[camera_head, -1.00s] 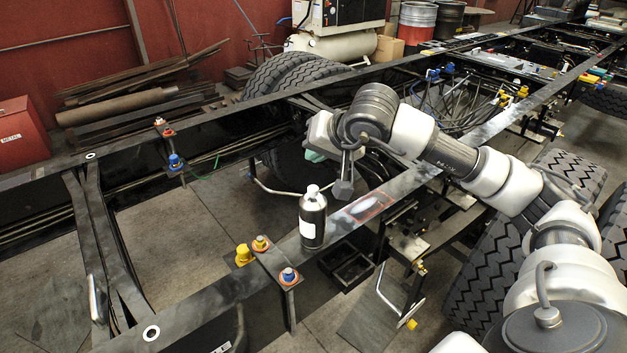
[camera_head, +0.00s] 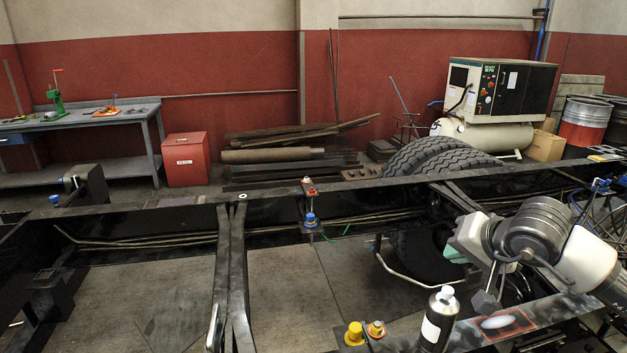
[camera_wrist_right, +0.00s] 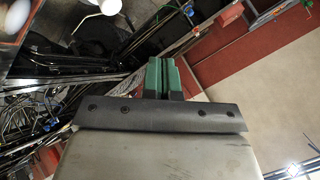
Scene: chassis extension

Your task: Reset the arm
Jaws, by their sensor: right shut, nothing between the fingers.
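My right arm comes in from the right in the head view, over the near rail of the chassis frame. My right gripper (camera_head: 455,255) is at its far end, seen partly, with greenish fingers behind the wrist. In the right wrist view the green fingers (camera_wrist_right: 163,77) are shut together with nothing between them. The gripper is in the air, apart from the rails. My left gripper is not in view.
A black bottle with a white cap (camera_head: 438,322) stands on the near rail, close below my right arm. A pale patch (camera_head: 497,322) lies right of it. Yellow and orange fittings (camera_head: 354,333) are left of it. A tyre (camera_head: 440,160) and a compressor (camera_head: 500,90) stand behind.

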